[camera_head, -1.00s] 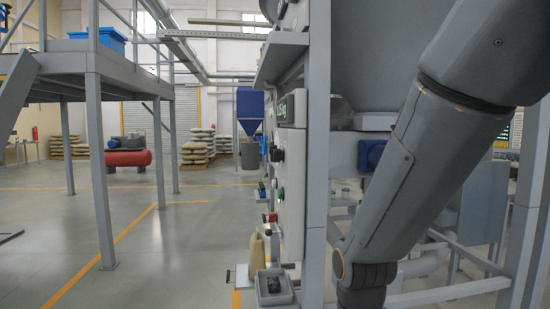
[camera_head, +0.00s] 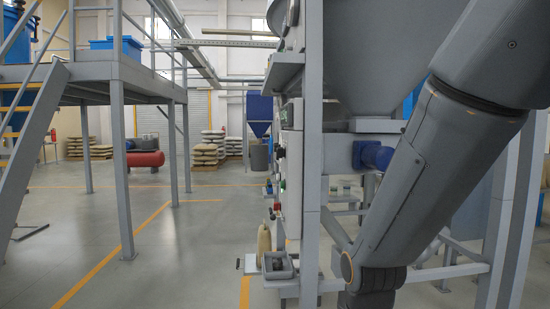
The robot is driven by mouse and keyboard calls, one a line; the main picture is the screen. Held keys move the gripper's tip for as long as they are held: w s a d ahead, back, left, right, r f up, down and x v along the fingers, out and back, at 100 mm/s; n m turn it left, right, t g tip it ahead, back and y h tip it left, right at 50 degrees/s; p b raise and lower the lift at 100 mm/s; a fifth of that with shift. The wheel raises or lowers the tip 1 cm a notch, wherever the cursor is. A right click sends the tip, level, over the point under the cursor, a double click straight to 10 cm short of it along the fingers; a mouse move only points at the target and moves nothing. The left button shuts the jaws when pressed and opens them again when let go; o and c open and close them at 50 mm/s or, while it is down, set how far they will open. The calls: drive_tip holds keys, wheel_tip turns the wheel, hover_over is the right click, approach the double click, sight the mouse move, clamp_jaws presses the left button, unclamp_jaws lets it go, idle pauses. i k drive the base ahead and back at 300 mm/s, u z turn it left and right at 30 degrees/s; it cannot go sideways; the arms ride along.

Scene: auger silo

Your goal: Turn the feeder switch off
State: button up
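The feeder's control panel (camera_head: 290,165) is seen almost edge-on, on the side of the grey silo frame. Dark knobs (camera_head: 280,153) stick out from its face, with a green button (camera_head: 283,185) and a red button (camera_head: 276,206) lower down. I cannot tell which of these is the feeder switch, or its position. My arm crosses the right side of the view, in front of the frame. My gripper is not in view; the arm leaves at the bottom edge.
A small grey tray (camera_head: 278,272) and a tan bag (camera_head: 264,244) sit below the panel. A steel platform with posts (camera_head: 121,170) stands at left. Open floor (camera_head: 190,250) lies between. Frame posts (camera_head: 310,150) stand close by at right.

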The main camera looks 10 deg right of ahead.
sight(281, 154)
drive_tip(key=u, duration=0.4)
drive_tip(key=i, duration=1.3)
drive_tip(key=z, duration=0.4)
